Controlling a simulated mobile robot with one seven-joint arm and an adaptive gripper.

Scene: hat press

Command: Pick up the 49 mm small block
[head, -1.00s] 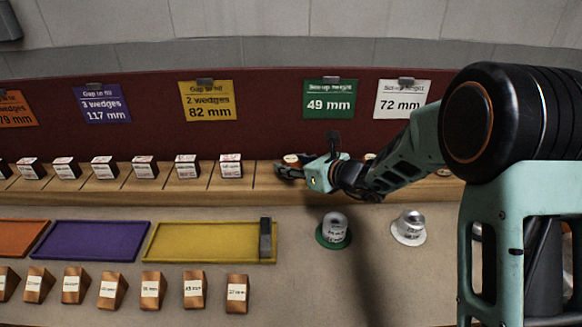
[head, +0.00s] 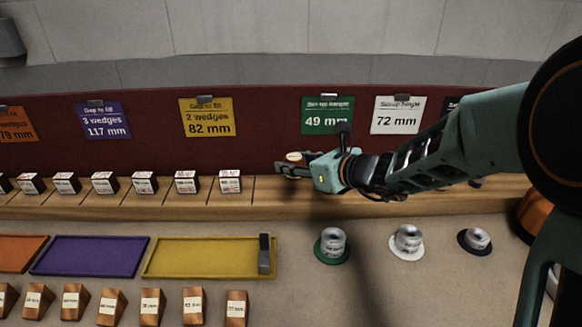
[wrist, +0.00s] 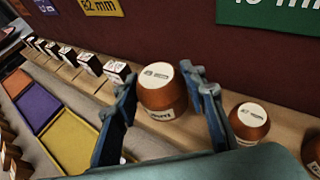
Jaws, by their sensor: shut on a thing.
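My gripper (wrist: 168,88) is shut on a round brown wooden block (wrist: 163,97) with a pale labelled top, one finger on each side of it. The marks on the label are too blurred to read. In the head view my gripper (head: 290,170) is over the wooden ledge, below and left of the green 49 mm sign (head: 327,116). Only the pale top of the held block (head: 293,156) shows there, the rest hidden by the fingers.
Another round brown block (wrist: 249,121) stands to the right on the ledge. A row of dark cubes with white labels (head: 230,181) stands to the left. Coloured trays (head: 200,258), wedges (head: 236,308) and capped metal pieces (head: 333,241) lie on the table in front.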

